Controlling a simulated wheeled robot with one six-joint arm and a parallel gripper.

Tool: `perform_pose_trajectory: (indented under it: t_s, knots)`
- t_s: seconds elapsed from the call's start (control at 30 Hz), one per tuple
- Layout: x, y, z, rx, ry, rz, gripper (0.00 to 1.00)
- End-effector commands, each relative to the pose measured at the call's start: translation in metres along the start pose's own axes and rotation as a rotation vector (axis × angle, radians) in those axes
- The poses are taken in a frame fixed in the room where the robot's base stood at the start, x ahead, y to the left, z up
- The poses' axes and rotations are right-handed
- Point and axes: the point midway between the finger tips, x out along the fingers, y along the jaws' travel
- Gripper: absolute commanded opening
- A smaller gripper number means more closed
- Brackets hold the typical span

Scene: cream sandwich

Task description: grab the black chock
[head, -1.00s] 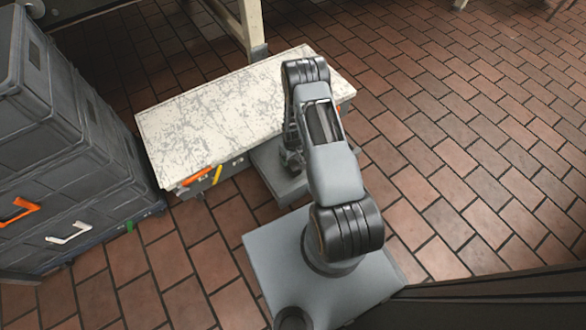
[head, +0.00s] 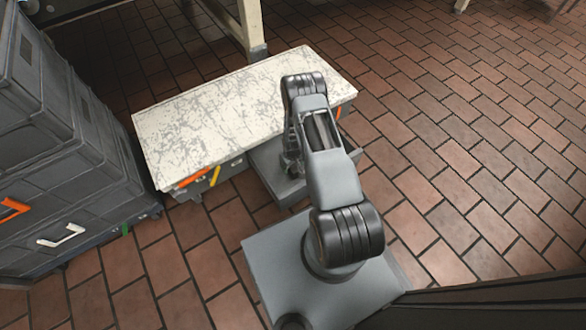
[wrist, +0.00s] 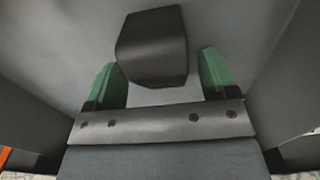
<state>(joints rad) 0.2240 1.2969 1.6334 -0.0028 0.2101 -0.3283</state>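The black chock (wrist: 152,46) lies on the grey floor of an open drawer (wrist: 60,35) in the wrist view. My gripper (wrist: 160,70) has two green fingers spread apart, one to each side of the chock's near part. I see a gap on both sides, and the fingers are not shut on it. In the head view my gripper (head: 291,166) reaches down into the open drawer (head: 268,160), largely hidden by my arm. The chock is hidden in the head view.
The drawer belongs to a low cabinet with a scuffed white top (head: 220,115). Drawer walls rise on both sides of my gripper. Dark grey cases (head: 70,150) stand at the left. Brick floor (head: 470,150) is open to the right.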

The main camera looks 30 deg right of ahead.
Motion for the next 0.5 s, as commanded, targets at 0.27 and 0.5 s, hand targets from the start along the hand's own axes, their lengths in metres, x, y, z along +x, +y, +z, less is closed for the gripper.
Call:
perform_pose_trajectory:
  t_s: [0.27, 0.5]
  knots:
    - [-0.0002, -0.0001, 0.0002, 0.0, 0.0, 0.0, 0.52]
    - [-0.0002, 0.0, 0.0002, 0.0, 0.0, 0.0, 0.29]
